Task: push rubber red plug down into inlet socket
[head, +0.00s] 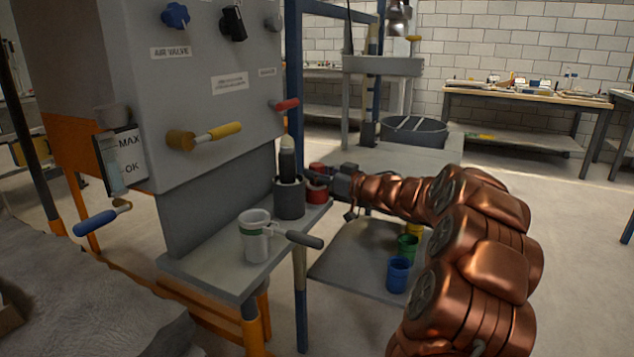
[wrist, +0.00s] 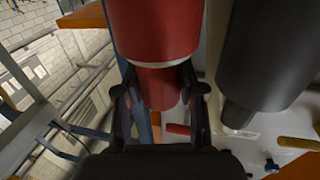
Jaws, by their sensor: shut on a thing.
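A narrow red piece, which looks like the red plug (wrist: 158,88), is between the fingers of my gripper (wrist: 158,97) in the wrist view. My gripper (head: 331,180) is shut on it. A pale ring and a wider red cylinder (wrist: 153,30), which looks like the inlet socket, adjoin it in line. In the head view the red cylinder (head: 317,193) stands upright on the grey shelf (head: 205,272), and the plug (head: 316,168) shows small at its top. How deep the plug sits in the cylinder I cannot tell.
A dark grey holder (head: 289,199) with a dark, pale-tipped piece stands close left of the red cylinder. A white handled cup (head: 256,240) is nearer on the shelf. Red (head: 285,105) and yellow (head: 217,132) handles jut from the panel. Coloured cups, including a blue one (head: 397,274), stand lower right.

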